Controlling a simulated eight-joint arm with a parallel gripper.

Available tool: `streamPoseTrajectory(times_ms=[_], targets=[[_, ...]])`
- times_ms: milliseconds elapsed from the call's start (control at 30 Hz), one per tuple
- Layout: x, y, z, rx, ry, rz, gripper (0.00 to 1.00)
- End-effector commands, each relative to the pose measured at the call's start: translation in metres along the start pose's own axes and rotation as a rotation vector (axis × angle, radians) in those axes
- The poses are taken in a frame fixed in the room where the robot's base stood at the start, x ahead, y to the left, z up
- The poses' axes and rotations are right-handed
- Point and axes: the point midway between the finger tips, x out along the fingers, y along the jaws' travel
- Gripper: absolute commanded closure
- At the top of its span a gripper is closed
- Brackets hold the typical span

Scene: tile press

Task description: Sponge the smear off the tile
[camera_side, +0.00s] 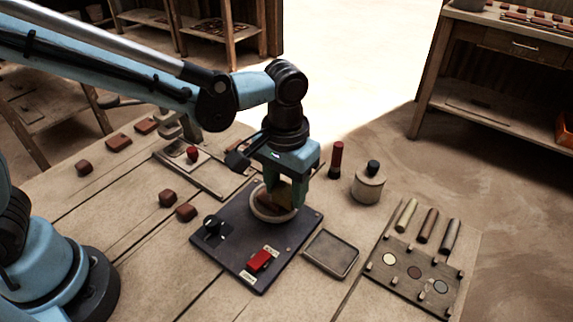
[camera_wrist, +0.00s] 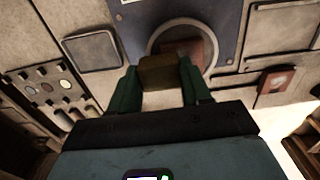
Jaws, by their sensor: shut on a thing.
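My gripper (camera_side: 284,200) points down over the round ring (camera_side: 256,212) on the dark plate (camera_side: 227,259). It is shut on a yellow-brown sponge (camera_wrist: 160,73), seen between the green fingers in the wrist view. A reddish-brown tile (camera_wrist: 203,53) lies inside the ring, partly hidden by the sponge and a finger. The sponge is over or beside the tile's edge; I cannot tell whether they touch. No smear can be made out on the visible part of the tile.
The plate carries a black knob (camera_side: 212,224) and a red switch (camera_side: 260,260). A shallow square tray (camera_side: 331,253) lies to its right, near a rack (camera_side: 412,273) with round samples. A lidded jar (camera_side: 368,185) and a dark red cylinder (camera_side: 336,160) stand behind. Brown blocks (camera_side: 186,212) lie left.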

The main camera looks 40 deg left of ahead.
Motion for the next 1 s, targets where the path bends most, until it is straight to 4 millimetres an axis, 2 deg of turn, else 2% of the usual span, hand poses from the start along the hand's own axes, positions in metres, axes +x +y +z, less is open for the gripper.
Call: streamPoseTrajectory(times_ms=[33, 667, 1000], targets=[[0.004, -0.002, 0.0, -0.001, 0.0, 0.0, 0.76], [0.005, -0.061, 0.0, -0.003, 0.0, -0.001, 0.77], [0.005, -0.025, 0.0, 0.004, 0.0, 0.0, 0.77]])
